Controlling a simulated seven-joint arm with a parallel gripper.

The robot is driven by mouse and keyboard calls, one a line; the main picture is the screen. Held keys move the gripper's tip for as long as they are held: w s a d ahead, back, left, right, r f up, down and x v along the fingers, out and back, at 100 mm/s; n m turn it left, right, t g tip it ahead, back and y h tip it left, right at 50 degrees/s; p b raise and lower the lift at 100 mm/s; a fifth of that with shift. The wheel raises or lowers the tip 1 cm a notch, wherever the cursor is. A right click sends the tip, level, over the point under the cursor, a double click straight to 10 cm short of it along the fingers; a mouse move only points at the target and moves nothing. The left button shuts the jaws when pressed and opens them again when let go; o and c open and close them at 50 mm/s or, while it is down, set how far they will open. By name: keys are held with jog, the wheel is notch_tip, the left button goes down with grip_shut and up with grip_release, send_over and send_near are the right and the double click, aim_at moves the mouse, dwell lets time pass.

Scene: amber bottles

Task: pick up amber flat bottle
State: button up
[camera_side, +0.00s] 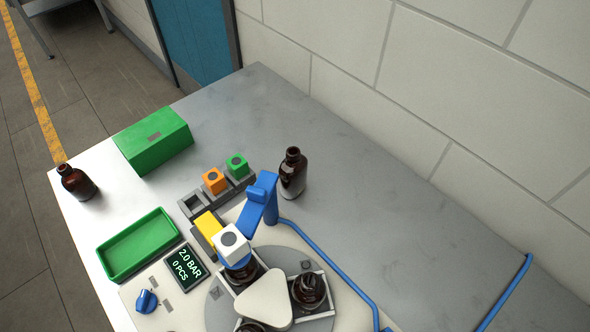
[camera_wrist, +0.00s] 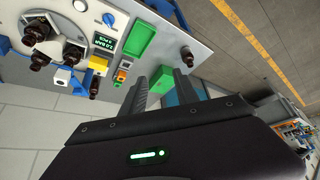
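More bottles (camera_side: 309,289) sit in the round fixture. My gripper (camera_wrist: 160,78) shows only in the wrist view. Its two dark fingers are apart, with nothing held between them, well away from the bottles.
A closed green box (camera_side: 155,139) and an open green tray (camera_side: 112,262) lie at the left. A blue arm-like device (camera_side: 261,197) overhangs the fixture. Blue tubing (camera_side: 345,270) crosses the table. The table's right side is mostly clear beside the wall.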

jog(key=o, duration=0.3)
